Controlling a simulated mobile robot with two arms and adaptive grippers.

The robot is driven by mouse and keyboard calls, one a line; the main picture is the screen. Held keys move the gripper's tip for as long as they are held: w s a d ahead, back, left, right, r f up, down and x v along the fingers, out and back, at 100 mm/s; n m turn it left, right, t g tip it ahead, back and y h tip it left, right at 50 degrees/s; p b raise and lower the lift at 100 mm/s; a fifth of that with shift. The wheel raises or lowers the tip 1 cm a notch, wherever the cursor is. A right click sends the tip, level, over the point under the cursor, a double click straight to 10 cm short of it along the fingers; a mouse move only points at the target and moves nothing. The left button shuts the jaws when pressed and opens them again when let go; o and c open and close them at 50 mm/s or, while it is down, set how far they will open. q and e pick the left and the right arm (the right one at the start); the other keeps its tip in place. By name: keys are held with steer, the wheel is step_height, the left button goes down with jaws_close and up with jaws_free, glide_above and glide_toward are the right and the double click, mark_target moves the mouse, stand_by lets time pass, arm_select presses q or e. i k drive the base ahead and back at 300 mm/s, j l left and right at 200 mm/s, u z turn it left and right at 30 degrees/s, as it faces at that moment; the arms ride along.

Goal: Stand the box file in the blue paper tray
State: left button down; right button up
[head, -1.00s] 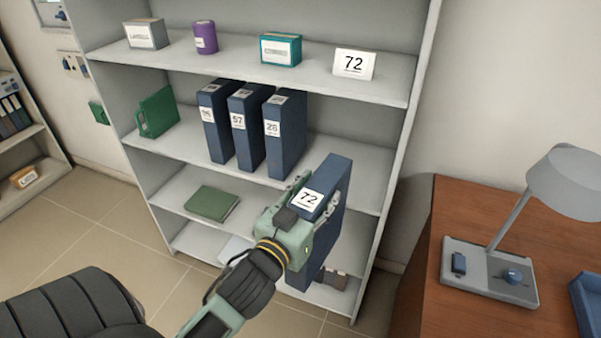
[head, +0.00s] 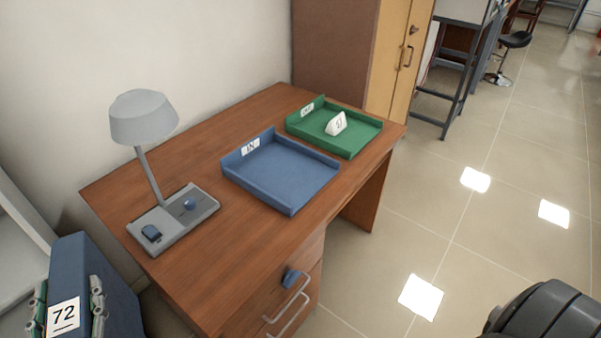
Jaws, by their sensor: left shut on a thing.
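The box file (head: 88,266) is dark blue with a white label reading 72. It is at the lower left of the head view, upright and a little tilted in the picture. My left gripper (head: 68,312) is shut on it, with fingers on both sides of the label; the rest of that arm is out of frame. The blue paper tray (head: 281,172), labelled IN, lies empty on the wooden desk, to the right of and beyond the box file. My right gripper is not in view.
On the desk (head: 205,268), a grey lamp (head: 145,118) stands left of the blue tray. A green tray (head: 352,137) holding a small white tent card (head: 336,123) lies behind it to the right. A cabinet (head: 340,50) stands behind the desk. Open tiled floor lies right.

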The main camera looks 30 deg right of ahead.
mark_target(283, 172)
steer(key=z, duration=1.7)
steer(key=j+z, duration=0.7)
steer(key=j, duration=0.2)
steer(key=i, duration=0.05)
